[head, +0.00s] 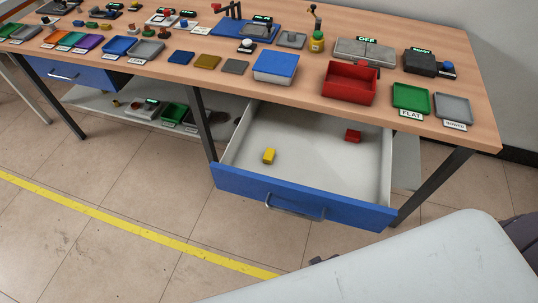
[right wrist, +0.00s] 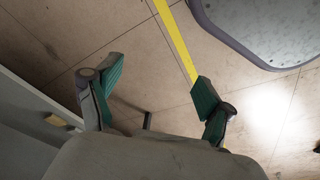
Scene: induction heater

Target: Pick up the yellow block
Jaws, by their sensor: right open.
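The yellow block (head: 269,155) lies in the open drawer (head: 250,183), towards its front left, in the head view. A small dull yellow piece (right wrist: 57,121) shows at the left edge of the right wrist view; I cannot tell for sure that it is the same block. My right gripper (right wrist: 160,82) is open and empty, its green-padded fingers spread above the floor. It is apart from the block. My left gripper is in neither view.
A red block (head: 353,136) lies at the back right of the drawer. The wooden table (head: 210,98) above carries a red bin (head: 349,84), a blue-lidded box (head: 276,66), a green tray (head: 411,97) and several other items. The floor before the drawer is clear, with a yellow line (head: 120,221).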

